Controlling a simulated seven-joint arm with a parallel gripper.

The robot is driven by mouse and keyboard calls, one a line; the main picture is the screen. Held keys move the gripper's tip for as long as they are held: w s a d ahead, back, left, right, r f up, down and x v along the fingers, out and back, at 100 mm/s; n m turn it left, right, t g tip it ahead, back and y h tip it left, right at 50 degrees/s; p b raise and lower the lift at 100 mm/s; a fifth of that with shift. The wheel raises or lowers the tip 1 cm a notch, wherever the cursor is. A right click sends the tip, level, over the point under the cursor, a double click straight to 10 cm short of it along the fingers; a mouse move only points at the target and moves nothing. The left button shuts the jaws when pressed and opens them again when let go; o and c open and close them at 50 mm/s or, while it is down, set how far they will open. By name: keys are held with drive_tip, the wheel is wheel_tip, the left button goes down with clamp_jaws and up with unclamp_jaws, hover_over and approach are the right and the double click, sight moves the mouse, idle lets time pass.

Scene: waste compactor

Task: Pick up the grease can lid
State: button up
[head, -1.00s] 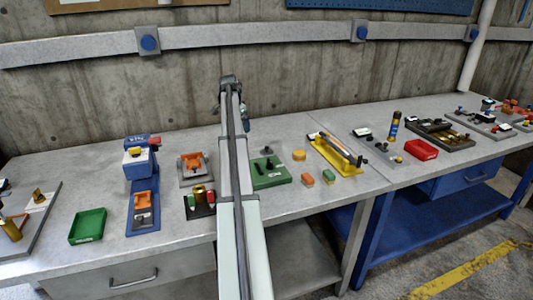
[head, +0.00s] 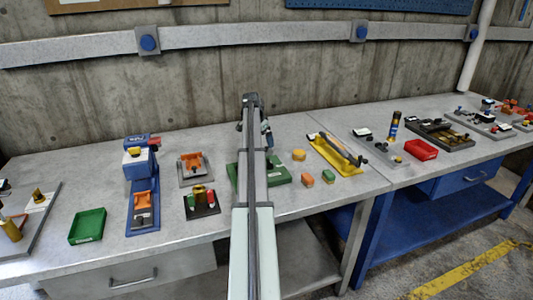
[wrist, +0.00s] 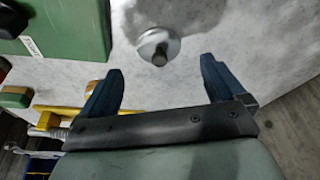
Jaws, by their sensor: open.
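A round silver lid with a dark knob in its middle (wrist: 158,47), which looks like the grease can lid, lies on the grey bench in the wrist view. It sits just beyond and roughly between my fingertips. My gripper (wrist: 160,70) is open, with its two blue fingers apart and nothing between them. In the head view my gripper (head: 267,132) is over the back of the bench, behind the green block. The lid cannot be made out there; my arm covers that part of the bench.
A green block (wrist: 70,30) with a white label stands left of the lid in the wrist view. In the head view, a yellow round piece (head: 298,155) and a yellow holder (head: 335,157) are to the right. The concrete wall (head: 190,95) is close behind.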

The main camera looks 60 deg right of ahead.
sight(267, 150)
drive_tip(key=shift+x, duration=2.7)
drive_tip(key=shift+c, duration=0.3)
drive_tip(key=c, duration=1)
